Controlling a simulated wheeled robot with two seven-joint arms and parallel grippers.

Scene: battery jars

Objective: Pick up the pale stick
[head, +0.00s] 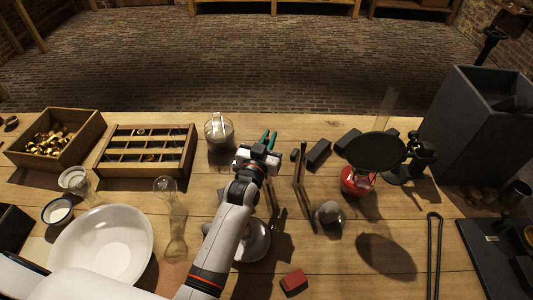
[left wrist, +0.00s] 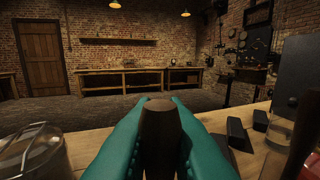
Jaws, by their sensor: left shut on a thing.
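My left gripper (head: 267,140) reaches over the middle of the table, its teal fingers also filling the middle of the left wrist view (left wrist: 158,125). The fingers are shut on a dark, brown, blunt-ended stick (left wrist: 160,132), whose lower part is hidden. In the head view the held stick cannot be made out. No stick that is clearly pale can be told with certainty. A thin brown upright stick (head: 300,163) stands just right of the gripper, and a faint pale upright strip (head: 388,105) rises behind the black disc. My right gripper is not in view.
A glass jar (head: 219,132) stands just left of the gripper. Dark blocks (head: 318,153) lie to its right, near a black disc (head: 376,152) over a red base. A partitioned tray (head: 187,170), a wooden box (head: 92,130) and a white bowl (head: 140,235) occupy the left.

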